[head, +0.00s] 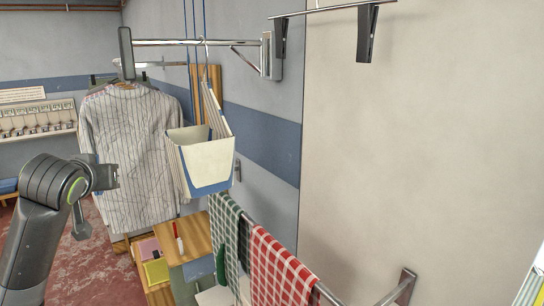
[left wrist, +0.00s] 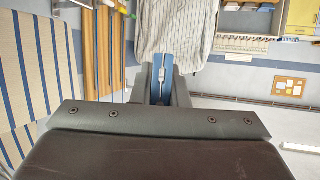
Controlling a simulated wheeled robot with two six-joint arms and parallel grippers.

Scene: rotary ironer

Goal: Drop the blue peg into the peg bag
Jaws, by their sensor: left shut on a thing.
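The peg bag (head: 208,163) hangs open-topped from the wall rail in the head view. It is cream with blue trim and striped sides. My left gripper (head: 112,177) is left of the bag, apart from it, at about the height of its body. In the left wrist view the left gripper (left wrist: 161,90) is shut on the blue peg (left wrist: 154,82), which has a metal spring. The peg cannot be made out in the head view. Blue and cream striped cloth, seemingly the bag (left wrist: 38,50), fills the left of the wrist view. My right gripper is not in view.
A striped shirt (head: 130,150) hangs behind my left gripper. The metal rail (head: 180,42) runs above the bag. A peg shelf (head: 38,118) is on the far wall.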

